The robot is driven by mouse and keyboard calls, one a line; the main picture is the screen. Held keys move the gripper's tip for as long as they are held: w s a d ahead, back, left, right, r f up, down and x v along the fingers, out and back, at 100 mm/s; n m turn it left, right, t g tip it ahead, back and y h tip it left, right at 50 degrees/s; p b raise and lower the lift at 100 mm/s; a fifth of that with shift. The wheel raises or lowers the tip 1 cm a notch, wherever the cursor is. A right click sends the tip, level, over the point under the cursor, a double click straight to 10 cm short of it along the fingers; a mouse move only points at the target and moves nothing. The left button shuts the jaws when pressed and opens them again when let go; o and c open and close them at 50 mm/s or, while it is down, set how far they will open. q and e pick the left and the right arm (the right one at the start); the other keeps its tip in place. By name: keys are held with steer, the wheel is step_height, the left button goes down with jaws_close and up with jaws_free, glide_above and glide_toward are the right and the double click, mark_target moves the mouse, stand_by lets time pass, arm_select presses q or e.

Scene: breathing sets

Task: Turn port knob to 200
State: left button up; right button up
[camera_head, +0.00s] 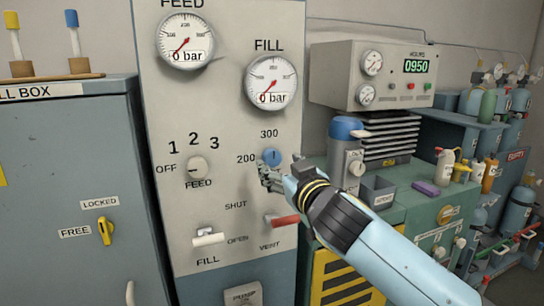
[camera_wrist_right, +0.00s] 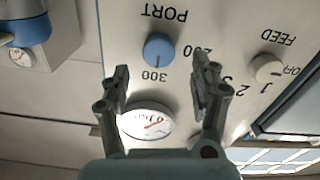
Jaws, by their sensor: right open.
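The port knob (camera_head: 271,156) is a round blue knob on the pale panel, with 200 printed to its left and 300 above it in the head view. The knob also shows in the right wrist view (camera_wrist_right: 159,49), where the panel appears upside down; its mark seems to point toward 300. My right gripper (camera_head: 268,176) is just below the knob in the head view. In the right wrist view the gripper (camera_wrist_right: 162,74) is open and empty, its fingers apart on either side of the knob's line, without visible contact. My left gripper is not in view.
The feed selector (camera_head: 197,168) is left of the port knob. Below are a white fill lever (camera_head: 209,238) and a red vent lever (camera_head: 285,221). The fill gauge (camera_head: 270,82) above reads 0 bar. A green-topped bench (camera_head: 420,205) with bottles stands at right.

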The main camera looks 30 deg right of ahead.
mark_target(274, 159)
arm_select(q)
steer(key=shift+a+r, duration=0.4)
arm_select(e)
steer(key=shift+x, duration=2.25)
steer(key=c, duration=1.2)
